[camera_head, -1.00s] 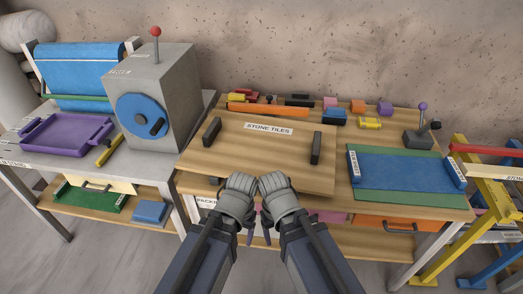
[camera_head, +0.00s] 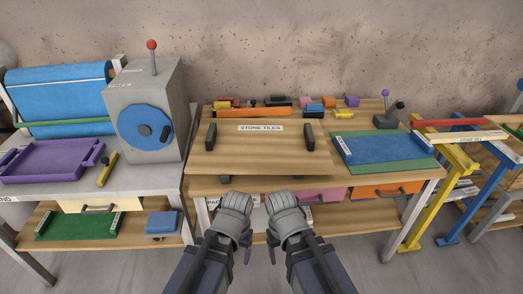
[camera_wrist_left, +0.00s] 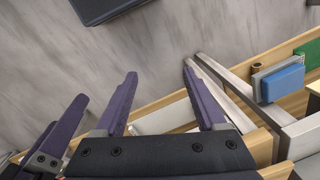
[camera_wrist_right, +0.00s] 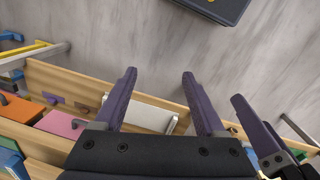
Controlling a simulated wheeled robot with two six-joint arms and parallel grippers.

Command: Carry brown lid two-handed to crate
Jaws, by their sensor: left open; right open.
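The brown lid (camera_head: 260,156) is a flat wooden board lying level on the middle bench. It has a dark upright handle at its left (camera_head: 210,137) and another at its right (camera_head: 309,137). A "STONE TILES" label lies near its back edge. My left gripper (camera_head: 246,250) and right gripper (camera_head: 273,250) are side by side in front of the bench, nearer me than the lid and apart from it. Both are open and empty; their spread fingers show in the left wrist view (camera_wrist_left: 160,72) and right wrist view (camera_wrist_right: 159,75). I cannot clearly identify the crate.
A grey machine (camera_head: 150,105) and purple tray (camera_head: 50,160) stand on the left bench. A blue panel on a green mat (camera_head: 385,163) lies right of the lid. Small coloured blocks line the bench back. Yellow and blue trestles (camera_head: 459,190) stand at right.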

